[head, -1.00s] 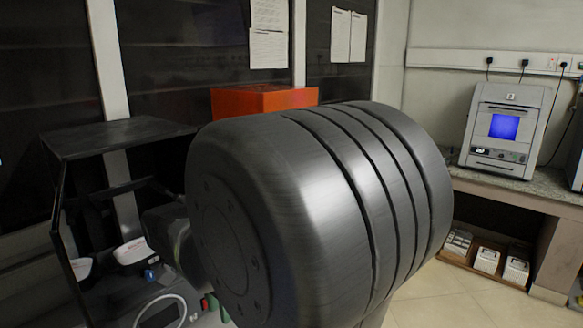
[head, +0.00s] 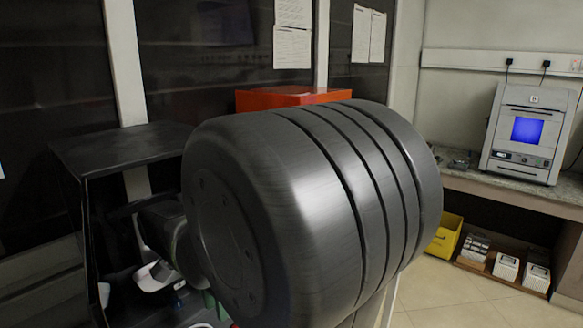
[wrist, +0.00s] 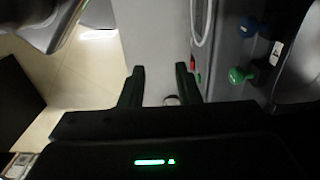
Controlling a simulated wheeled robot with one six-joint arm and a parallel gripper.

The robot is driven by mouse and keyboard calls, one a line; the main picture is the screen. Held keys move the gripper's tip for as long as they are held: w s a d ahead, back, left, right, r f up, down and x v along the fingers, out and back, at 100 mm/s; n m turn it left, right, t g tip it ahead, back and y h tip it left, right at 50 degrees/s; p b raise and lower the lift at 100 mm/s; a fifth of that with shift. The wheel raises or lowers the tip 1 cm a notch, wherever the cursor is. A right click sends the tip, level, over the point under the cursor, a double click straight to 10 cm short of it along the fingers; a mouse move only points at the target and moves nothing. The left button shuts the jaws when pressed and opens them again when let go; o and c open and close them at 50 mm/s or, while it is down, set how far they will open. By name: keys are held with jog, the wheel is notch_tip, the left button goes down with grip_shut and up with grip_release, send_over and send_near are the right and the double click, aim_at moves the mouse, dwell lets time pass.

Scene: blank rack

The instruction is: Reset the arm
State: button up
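My gripper (wrist: 160,88) shows in the wrist view with its two dark fingers well apart. No object is seen held between them. In the head view my own large dark arm link (head: 300,210) fills the middle, and the gripper is not seen there. The wrist view looks past the fingers at a pale surface and the tiled floor (wrist: 60,90).
A black open-fronted machine (head: 120,150) stands at the left, close to my arm. Behind it is an orange box (head: 290,97). At right, a bench (head: 500,190) holds a grey device with a blue screen (head: 527,130). A yellow bin (head: 445,235) sits below. Floor (head: 450,300) is clear at lower right.

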jog(key=w+a, duration=0.5)
jog(key=a, duration=0.1)
jog(key=w+a, duration=0.3)
jog(key=a, duration=0.1)
jog(key=shift+w+p, duration=0.35)
jog(key=shift+p, duration=0.05)
